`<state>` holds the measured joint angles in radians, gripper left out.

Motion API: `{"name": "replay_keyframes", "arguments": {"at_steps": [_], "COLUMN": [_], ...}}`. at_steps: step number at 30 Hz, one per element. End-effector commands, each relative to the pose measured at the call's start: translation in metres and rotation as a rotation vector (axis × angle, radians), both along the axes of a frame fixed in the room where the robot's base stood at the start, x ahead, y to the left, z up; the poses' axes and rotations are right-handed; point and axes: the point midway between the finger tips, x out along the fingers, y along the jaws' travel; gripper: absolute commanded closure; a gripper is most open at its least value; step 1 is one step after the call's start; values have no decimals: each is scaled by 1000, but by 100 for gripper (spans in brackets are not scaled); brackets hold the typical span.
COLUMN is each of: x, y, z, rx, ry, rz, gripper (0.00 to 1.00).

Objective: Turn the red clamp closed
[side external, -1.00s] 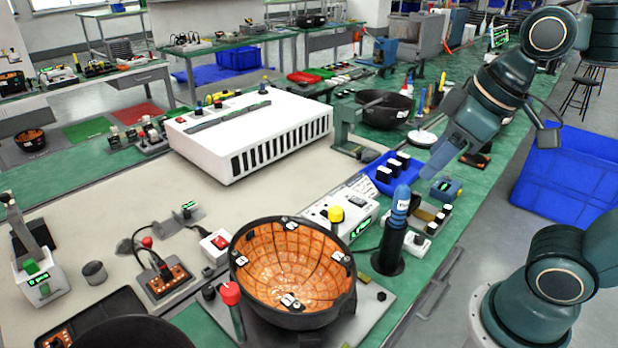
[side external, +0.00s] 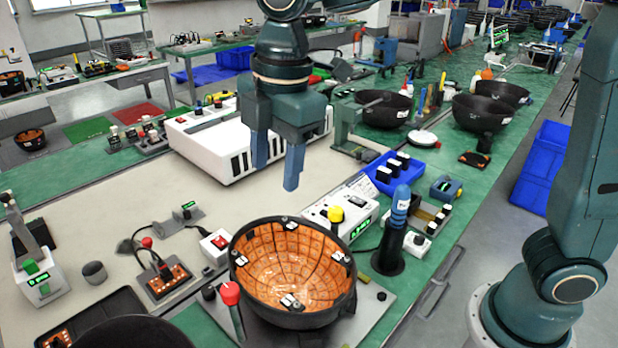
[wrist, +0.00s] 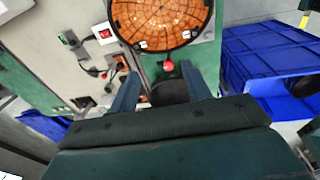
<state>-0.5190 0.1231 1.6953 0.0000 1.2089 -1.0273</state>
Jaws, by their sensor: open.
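The red clamp (side external: 230,293) is a red knob on an upright post at the front left of a black bowl (side external: 348,290) lined with orange tiles. In the wrist view the red knob (wrist: 168,66) shows just below the bowl (wrist: 160,20), beyond the space between my fingers. My gripper (side external: 276,178) is open and empty, pointing down above and behind the bowl. Its two blue fingers also show in the wrist view (wrist: 160,85), well apart. Nothing touches the clamp. How far the clamp is turned I cannot tell.
A blue-topped cylinder (side external: 401,205) stands upright to the right of the bowl. A large white unit (side external: 215,150) lies behind my gripper. Another dark bowl (side external: 125,335) is at front left.

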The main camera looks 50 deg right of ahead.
Motion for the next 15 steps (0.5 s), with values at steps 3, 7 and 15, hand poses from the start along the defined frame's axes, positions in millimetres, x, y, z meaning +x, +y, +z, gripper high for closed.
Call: {"name": "replay_keyframes", "arguments": {"at_steps": [3,7,15], "x": [9,14,17], "y": [34,64,95], "z": [-13,-25,-39], "rx": [-30,-55,-79], "ry": [31,57,83], "rz": [161,310,467], "gripper": [52,52,52]}}
